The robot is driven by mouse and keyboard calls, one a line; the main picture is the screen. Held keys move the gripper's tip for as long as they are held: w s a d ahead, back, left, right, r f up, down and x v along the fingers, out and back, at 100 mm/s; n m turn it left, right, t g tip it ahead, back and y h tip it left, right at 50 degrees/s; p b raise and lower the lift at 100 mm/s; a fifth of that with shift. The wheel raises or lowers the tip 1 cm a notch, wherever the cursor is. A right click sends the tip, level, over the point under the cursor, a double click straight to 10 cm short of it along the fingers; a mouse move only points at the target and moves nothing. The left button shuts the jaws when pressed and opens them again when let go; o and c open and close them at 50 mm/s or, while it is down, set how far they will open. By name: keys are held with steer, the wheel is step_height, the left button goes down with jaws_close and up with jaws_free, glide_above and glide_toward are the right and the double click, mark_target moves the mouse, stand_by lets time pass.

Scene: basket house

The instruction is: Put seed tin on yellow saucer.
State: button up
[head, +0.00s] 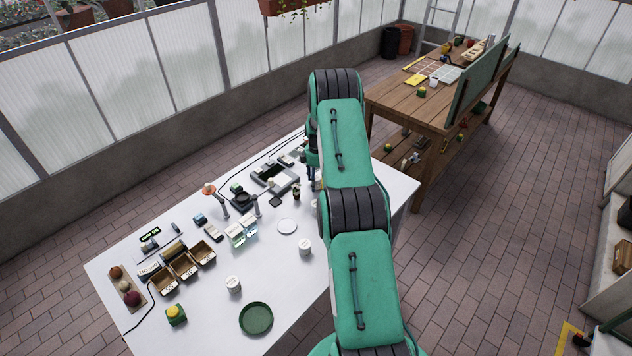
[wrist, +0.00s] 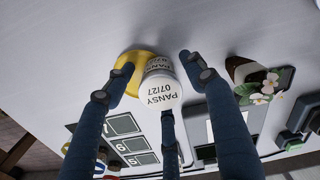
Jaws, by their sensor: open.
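A white seed tin (wrist: 161,92) with a lid marked "PANSY 07/27" shows in the wrist view. A yellow saucer (wrist: 130,82) shows beside and behind it, partly covered by the tin. The tin overlaps the saucer in this view, but I cannot tell whether its base rests fully on it. My gripper (wrist: 157,68) is open, with fingers on both sides of the tin and another finger below it in the picture. In the head view my gripper (head: 312,168) is at the far right part of the white table, and my arm hides this tin and the saucer.
On the white table (head: 200,325) stand other white tins (head: 305,246) (head: 233,284), a white saucer (head: 287,226) and a green saucer (head: 256,318). A numbered tray (wrist: 120,140) and a flower (wrist: 265,88) lie near my gripper. A wooden bench (head: 410,110) stands behind.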

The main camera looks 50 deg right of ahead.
mark_target(316, 177)
step_height(316, 177, up, 12)
stand_by(0.7)
steer(key=shift+r, duration=0.1)
stand_by(0.6)
